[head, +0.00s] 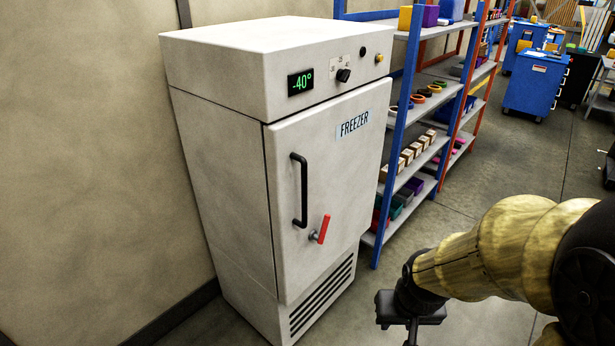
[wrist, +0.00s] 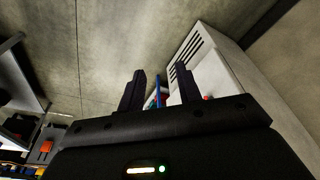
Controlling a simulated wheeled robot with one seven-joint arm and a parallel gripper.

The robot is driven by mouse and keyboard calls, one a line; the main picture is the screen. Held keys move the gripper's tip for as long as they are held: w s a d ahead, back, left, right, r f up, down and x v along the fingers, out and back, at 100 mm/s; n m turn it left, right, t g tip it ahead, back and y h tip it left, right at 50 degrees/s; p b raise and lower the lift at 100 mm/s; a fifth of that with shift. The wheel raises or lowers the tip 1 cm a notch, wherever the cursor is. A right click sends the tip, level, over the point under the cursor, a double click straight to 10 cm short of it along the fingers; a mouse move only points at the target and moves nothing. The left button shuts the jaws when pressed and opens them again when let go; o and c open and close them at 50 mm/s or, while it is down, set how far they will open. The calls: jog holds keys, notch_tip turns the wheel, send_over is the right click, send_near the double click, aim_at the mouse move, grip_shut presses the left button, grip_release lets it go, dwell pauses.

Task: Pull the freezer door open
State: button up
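The white freezer (head: 235,170) stands against the wall, its door (head: 330,190) facing right and looking shut. A black vertical bar handle (head: 300,190) is on the left part of the door. A red lever latch (head: 323,229) sits just below and right of it, tilted. My gripper (head: 410,325) is low in front of the freezer, to the right of the door and apart from it. In the wrist view my gripper's two fingers (wrist: 160,88) are spread with nothing between them. The freezer (wrist: 225,75) shows behind the fingers there, with its vent grille, and a small red spot near the right finger.
Blue and orange shelving (head: 420,130) with bins and small parts stands close to the freezer's right side. The wall (head: 90,150) runs along its left. Open floor (head: 480,185) lies to the right. A blue cabinet (head: 535,82) stands far back.

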jog(key=w+d+r+n+t+y, duration=0.15)
jog(key=w+t, duration=0.25)
jog(key=w, duration=0.8)
jog(key=w+r+n+t, duration=0.2)
jog(key=w+r+t, duration=0.15)
jog(key=w, duration=0.75)
jog(key=w+a+r+n+g+y, duration=0.1)
jog(key=w+a+n+y, duration=0.5)
jog(key=y, duration=0.8)
jog(key=shift+w+a+r+n+g+p, duration=0.2)
jog(key=shift+r+n+g+p, duration=0.25)
jog(key=shift+n, duration=1.1)
jog(key=shift+a+y, duration=0.1)
jog(key=shift+y, duration=0.15)
jog(key=p+x, duration=0.4)
jog(key=x, duration=1.3)
